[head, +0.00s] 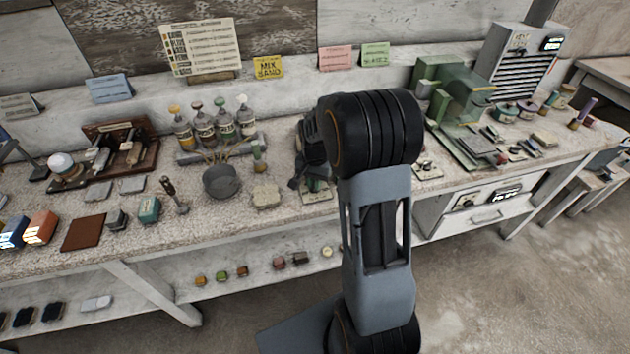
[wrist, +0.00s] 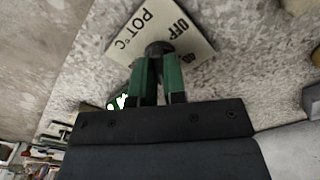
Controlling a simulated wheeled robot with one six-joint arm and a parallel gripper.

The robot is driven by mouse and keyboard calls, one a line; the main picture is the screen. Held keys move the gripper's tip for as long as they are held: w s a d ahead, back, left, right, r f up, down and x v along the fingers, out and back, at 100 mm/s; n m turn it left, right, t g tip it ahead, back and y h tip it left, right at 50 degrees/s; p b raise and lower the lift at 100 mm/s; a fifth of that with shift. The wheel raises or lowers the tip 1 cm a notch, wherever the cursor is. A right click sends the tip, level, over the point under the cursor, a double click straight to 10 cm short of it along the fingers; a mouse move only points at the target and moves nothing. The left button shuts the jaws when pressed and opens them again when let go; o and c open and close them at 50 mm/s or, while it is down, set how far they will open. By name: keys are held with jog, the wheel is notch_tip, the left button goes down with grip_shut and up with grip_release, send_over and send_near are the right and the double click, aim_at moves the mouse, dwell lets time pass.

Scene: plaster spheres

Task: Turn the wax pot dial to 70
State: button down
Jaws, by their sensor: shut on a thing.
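The dial plate (wrist: 128,38) is a pale card on the speckled bench top, marked "POT °C", "OFF" and "40". Its dark round knob (wrist: 158,47) sits on the plate between my fingertips. My gripper (wrist: 158,62) has green fingers and is shut on the knob from above. Any other marks on the plate and the pointer are hidden, so I cannot read the setting. In the head view the plate (head: 318,197) shows just below my gripper (head: 316,184), and the knob is hidden there. A dark grey pot (head: 221,182) stands to the left.
Bottles (head: 205,128) stand in a rack behind the pot. A pale lump (head: 266,196) lies between the pot and the plate. A green machine (head: 465,100) stands at the right, behind my arm in the picture. Several small blocks (head: 242,271) lie on the lower shelf.

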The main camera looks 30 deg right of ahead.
dwell(0.4)
jog(key=c, duration=1.2)
grip_release()
notch_tip(320, 180, up, 14)
jog(key=shift+f, duration=0.1)
